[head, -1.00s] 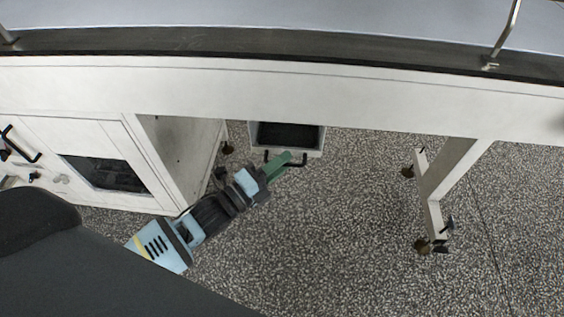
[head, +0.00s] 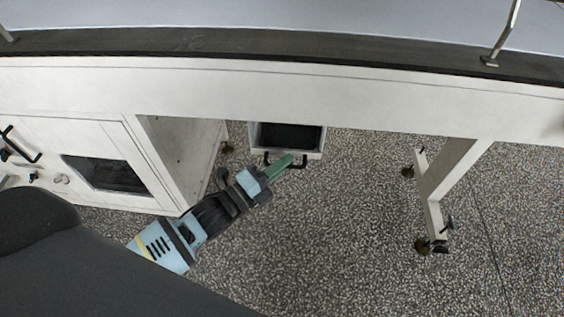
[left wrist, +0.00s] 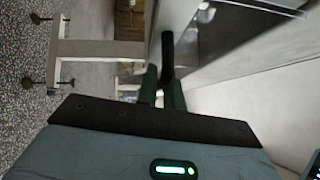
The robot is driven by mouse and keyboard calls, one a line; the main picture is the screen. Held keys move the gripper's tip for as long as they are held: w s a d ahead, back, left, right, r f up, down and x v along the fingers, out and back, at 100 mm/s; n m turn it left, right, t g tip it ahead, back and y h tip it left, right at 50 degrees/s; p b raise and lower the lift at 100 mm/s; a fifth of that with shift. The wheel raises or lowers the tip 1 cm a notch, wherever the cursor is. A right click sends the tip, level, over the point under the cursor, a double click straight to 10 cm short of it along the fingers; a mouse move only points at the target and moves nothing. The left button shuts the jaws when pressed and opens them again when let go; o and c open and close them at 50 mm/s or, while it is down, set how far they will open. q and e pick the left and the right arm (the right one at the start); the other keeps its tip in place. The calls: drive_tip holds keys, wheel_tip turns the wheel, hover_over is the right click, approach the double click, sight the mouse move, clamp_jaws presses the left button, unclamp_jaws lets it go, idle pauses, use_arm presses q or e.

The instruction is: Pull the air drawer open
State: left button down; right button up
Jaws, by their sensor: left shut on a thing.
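The air drawer (head: 316,153) is a white drawer with a dark inside, standing partly out under the long white bench. Its black handle (head: 298,165) runs along its front. My left gripper (head: 286,163), with green fingers, reaches up from the lower left to this handle. In the left wrist view the black handle (left wrist: 167,52) stands between the green fingertips (left wrist: 162,80), and the gripper is shut on it. The fingers hide part of the handle in the head view. My right gripper is not in view.
The white bench (head: 350,105) spans the view above the drawer. A white cabinet (head: 170,150) with a dark window and black handles stands to the left. A bench leg (head: 440,185) with feet stands at the right. The speckled floor (head: 350,230) between them is clear.

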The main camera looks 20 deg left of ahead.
use_arm(q)
drive_tip(key=s+d+p, duration=0.3)
drive_tip(key=s+p, duration=0.1)
drive_tip(key=s, duration=0.7)
drive_tip(key=shift+d, duration=0.1)
drive_tip(key=c, duration=1.5)
unclamp_jaws()
drive_tip(key=shift+c, duration=0.2)
drive_tip(key=shift+s, duration=0.1)
drive_tip(key=v, duration=0.7)
drive_tip(key=shift+s+a+b, duration=0.25)
drive_tip(key=shift+s+b, duration=0.05)
drive_tip(key=shift+b, duration=0.05)
drive_tip(key=shift+f, duration=0.1)
